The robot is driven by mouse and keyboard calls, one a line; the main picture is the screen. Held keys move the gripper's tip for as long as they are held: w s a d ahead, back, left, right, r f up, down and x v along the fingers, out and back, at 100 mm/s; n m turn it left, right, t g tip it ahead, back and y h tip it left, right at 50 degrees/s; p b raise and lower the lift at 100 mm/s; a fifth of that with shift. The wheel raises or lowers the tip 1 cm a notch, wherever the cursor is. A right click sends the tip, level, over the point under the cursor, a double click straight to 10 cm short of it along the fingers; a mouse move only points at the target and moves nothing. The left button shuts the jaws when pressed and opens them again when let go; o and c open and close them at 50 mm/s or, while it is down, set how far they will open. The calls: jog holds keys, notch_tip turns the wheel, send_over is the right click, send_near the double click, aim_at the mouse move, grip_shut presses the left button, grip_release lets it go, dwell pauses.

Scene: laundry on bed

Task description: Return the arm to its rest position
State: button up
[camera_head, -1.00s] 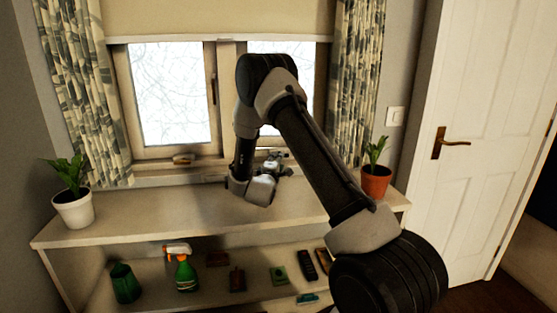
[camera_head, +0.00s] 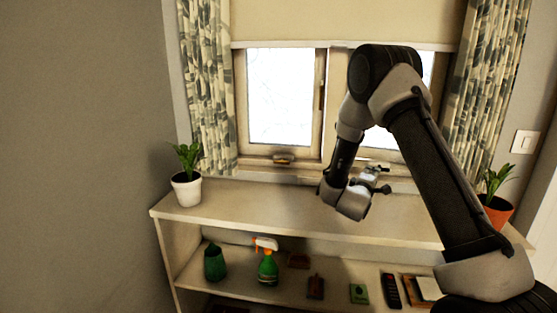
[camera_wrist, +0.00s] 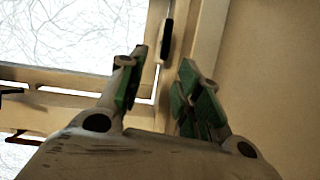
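My arm rises from the lower right of the head view, bends at a high elbow and comes down over the shelf top in front of the window. My gripper (camera_head: 374,182) is at its end, small and partly hidden behind the wrist, above the shelf top near the sill. In the wrist view my gripper (camera_wrist: 163,85) shows two fingers with green pads, set apart. Nothing is between them. Behind them are the window frame and wall.
The shelf unit (camera_head: 235,206) has a white-potted plant (camera_head: 186,190) at its left end and an orange-potted plant (camera_head: 495,208) at right. The middle shelf top is clear.

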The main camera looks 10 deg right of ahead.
jog(key=s+a+r+m+g+y, duration=0.1)
jog(key=s+a+r+m+y, duration=0.1)
jog(key=s+a+r+y, duration=0.45)
jog(key=s+a+r+m+g+y, duration=0.2)
jog(key=s+r+y, duration=0.25)
jog(key=r, duration=0.45)
jog(key=s+d+m+g, duration=0.1)
jog(key=s+m+g, duration=0.2)
jog(key=s, duration=1.3)
jog(key=s+d+r+m+g+h, duration=0.1)
jog(key=s+d+m+g, duration=0.1)
jog(key=s, duration=1.5)
jog(key=shift+m+g, duration=0.4)
jog(key=shift+g, duration=0.5)
jog(key=shift+s+d+r, duration=0.1)
